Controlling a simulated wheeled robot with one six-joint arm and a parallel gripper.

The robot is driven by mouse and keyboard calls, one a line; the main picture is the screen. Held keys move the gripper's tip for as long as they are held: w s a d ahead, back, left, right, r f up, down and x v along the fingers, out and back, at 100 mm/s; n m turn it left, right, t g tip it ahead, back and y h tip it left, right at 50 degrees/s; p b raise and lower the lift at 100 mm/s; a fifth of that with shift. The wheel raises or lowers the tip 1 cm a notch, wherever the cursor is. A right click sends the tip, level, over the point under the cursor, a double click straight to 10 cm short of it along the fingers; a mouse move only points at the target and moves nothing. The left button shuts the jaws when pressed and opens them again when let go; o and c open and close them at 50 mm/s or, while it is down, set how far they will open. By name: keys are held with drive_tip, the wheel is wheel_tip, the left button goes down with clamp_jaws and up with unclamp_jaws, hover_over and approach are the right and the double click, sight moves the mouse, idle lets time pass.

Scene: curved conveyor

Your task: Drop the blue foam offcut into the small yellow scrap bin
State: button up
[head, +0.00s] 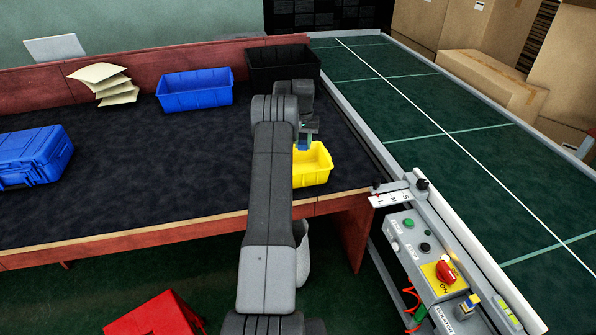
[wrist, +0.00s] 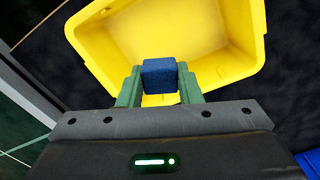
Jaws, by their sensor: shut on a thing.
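The blue foam offcut (wrist: 160,76) is a small blue block held between the green fingers of my gripper (wrist: 160,84) in the wrist view. In the head view a bit of the blue offcut (head: 303,147) shows below my gripper (head: 305,140). The small yellow scrap bin (head: 319,166) stands on the dark table near its right front corner. In the wrist view the open yellow bin (wrist: 100,60) lies behind and below the offcut, and its visible floor is empty. My arm hides the bin's left part in the head view. The exact height above the bin is unclear.
A black bin (head: 283,62) and a blue bin (head: 195,91) stand at the table's back. A blue case (head: 34,157) lies at left, near stacked envelopes (head: 105,82). The green conveyor (head: 440,130) runs along the right, with a control box (head: 425,257) at its near end.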

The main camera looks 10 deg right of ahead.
drive_tip(key=shift+f+b, duration=0.8)
drive_tip(key=shift+f, duration=1.35)
drive_tip(key=o, duration=1)
wheel_tip(320, 180, up, 14)
drive_tip(key=shift+f+b, duration=0.1)
drive_tip(key=shift+b, duration=0.55)
wheel_tip(320, 180, down, 14)
drive_tip(key=shift+r+p, duration=0.25)
drive_tip(key=shift+p, duration=0.65)
wheel_tip(320, 180, up, 5)
drive_tip(key=shift+f+p, duration=0.1)
drive_tip(key=shift+p, duration=0.95)
